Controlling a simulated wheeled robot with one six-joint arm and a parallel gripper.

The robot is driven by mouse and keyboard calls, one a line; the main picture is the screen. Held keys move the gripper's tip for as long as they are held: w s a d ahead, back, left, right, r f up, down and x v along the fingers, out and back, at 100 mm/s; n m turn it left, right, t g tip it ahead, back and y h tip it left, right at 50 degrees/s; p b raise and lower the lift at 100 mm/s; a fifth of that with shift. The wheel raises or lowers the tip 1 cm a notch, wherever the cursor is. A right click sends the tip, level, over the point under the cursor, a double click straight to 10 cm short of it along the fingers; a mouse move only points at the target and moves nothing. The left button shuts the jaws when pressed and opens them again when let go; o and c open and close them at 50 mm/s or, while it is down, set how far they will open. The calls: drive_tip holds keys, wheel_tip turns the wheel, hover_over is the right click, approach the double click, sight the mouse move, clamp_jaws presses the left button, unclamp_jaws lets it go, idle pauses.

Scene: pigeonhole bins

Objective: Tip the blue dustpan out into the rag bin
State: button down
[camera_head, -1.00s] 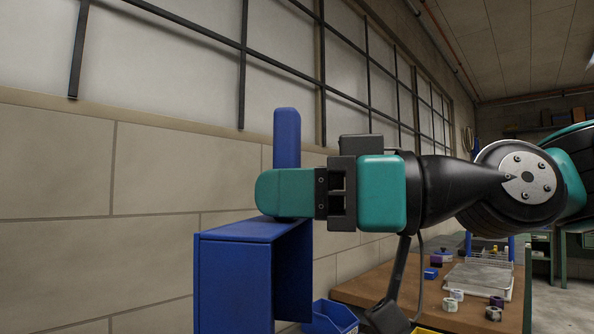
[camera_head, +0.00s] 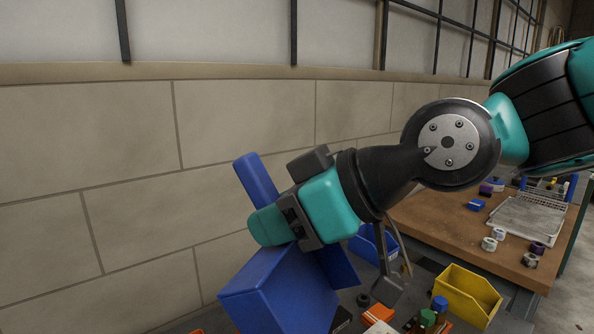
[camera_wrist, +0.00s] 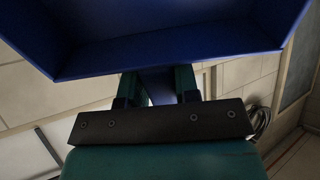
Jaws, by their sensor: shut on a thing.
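The blue dustpan (camera_head: 278,290) hangs in my gripper (camera_head: 268,226) in the head view, its handle (camera_head: 256,178) sticking up and leaning left above the fingers. My gripper is shut on the handle. The pan is tilted, and its inside is hidden in the head view. In the wrist view the pan (camera_wrist: 165,58) fills the top, with the fingers of my gripper (camera_wrist: 158,86) on both sides of the handle. A blue bin (camera_head: 372,246) stands behind my gripper and a yellow bin (camera_head: 468,294) to the right. I cannot tell which is the rag bin.
Small items, among them an orange box (camera_head: 379,314) and bottles (camera_head: 428,318), stand on the surface below my arm. A wooden table (camera_head: 455,235) with a tray (camera_head: 525,222) and several rolls is at the right. A block wall (camera_head: 120,220) is behind.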

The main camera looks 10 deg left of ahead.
drive_tip(key=a+f+h+p, duration=0.2)
drive_tip(key=f+h+p, duration=0.1)
drive_tip(key=p, duration=0.3)
drive_tip(key=a+f+g+h+p, duration=0.1)
drive_tip(key=a+f+h+p, duration=0.1)
drive_tip(key=f+h+p, duration=0.2)
drive_tip(key=w+a+f+g+h+p, duration=0.1)
drive_tip(key=a+f+h+p, duration=0.1)
drive_tip(key=p, duration=0.6)
drive_tip(key=shift+w+a+f+h, duration=0.1)
drive_tip(key=shift+a+f+h, duration=0.15)
drive_tip(key=shift+f+h, duration=0.9)
drive_tip(key=shift+h, duration=0.25)
